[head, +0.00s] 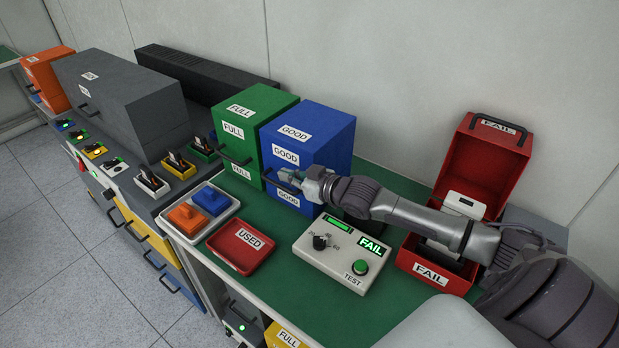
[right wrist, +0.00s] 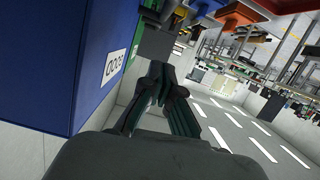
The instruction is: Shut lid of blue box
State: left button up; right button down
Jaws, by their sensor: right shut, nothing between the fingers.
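The blue box (head: 330,130) labelled GOOD stands on the green table top, right of the green box. Its lid (head: 295,131) looks down, and I see no gap, though my arm covers part of the front. My right gripper (head: 288,178) is shut and empty at the box's front, by its dark handle (head: 275,183); I cannot tell whether they touch. In the right wrist view the shut fingers (right wrist: 165,88) are beside the blue box (right wrist: 55,70) and its GOOD label. My left gripper is out of view.
The green box (head: 258,108) marked FULL stands close beside it. In front are a red USED tray (head: 222,262) and a tester (head: 312,262) showing FAIL. The red FAIL box (head: 487,155) is open at right, under my arm. A wall is behind.

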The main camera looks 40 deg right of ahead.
jog(key=v, duration=0.7)
jog(key=shift+b, duration=0.4)
jog(key=shift+f, duration=0.2)
